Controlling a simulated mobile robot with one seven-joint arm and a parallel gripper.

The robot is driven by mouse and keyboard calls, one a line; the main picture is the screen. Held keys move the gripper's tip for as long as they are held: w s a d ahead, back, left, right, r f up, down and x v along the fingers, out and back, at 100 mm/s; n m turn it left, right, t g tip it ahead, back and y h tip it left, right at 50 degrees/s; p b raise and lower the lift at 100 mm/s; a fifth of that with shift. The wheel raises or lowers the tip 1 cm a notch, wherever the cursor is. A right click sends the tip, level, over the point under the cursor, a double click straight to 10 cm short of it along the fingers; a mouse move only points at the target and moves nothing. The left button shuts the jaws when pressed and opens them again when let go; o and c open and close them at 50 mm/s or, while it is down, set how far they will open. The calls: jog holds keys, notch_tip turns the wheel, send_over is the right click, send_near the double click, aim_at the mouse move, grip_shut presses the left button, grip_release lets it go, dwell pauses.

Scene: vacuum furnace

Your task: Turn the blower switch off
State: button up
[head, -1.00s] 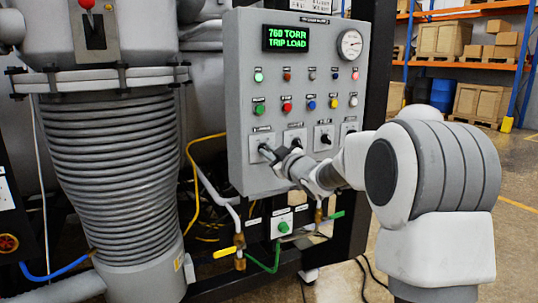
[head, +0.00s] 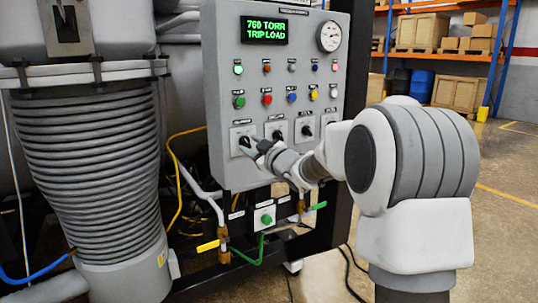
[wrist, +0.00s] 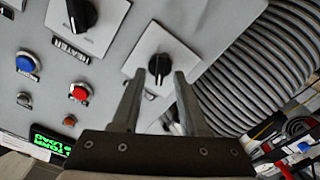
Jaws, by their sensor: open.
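The grey control panel (head: 222,90) has a bottom row of black rotary switches on white plates. The leftmost switch (head: 243,140) is partly hidden by my gripper (head: 253,149); the labels are too small to read, so I cannot confirm which is the blower switch. In the wrist view, my gripper (wrist: 163,74) is open, one finger on each side of the black knob of that switch (wrist: 158,65). I cannot tell whether the fingers touch it. The knob's white mark lies roughly upright in that view.
Other rotary switches (head: 306,130) stand to the right, below coloured buttons. The green display (head: 264,30) reads "760 TORR TRIP LOAD". A ribbed bellows (head: 85,165) stands to the left. Pipes and a yellow-handled valve (head: 222,243) lie below the panel. Floor at right is open.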

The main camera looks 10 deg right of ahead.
jog(key=p+v, duration=0.2)
jog(key=v, duration=1.4)
jog(key=shift+s, duration=0.25)
jog(key=shift+r, duration=0.1)
jog(key=shift+r, duration=0.1)
jog(key=s+r+m+g+h, duration=0.2)
jog(key=s+r+m+h, duration=0.1)
jog(key=s+m+h, duration=0.3)
jog(key=s+a+f+m+g+p, duration=0.1)
jog(key=s+a+f+g, duration=0.15)
jog(key=s, duration=0.55)
jog(key=s+a+f+m+g, duration=0.15)
jog(key=s+f+g, duration=0.25)
jog(key=s, duration=0.4)
jog(key=s+a+f+m+g+p, duration=0.1)
jog(key=s+f+g, duration=0.25)
jog(key=s, duration=0.45)
notch_tip(320, 180, up, 18)
jog(key=p, duration=1.8)
jog(key=shift+w, duration=0.35)
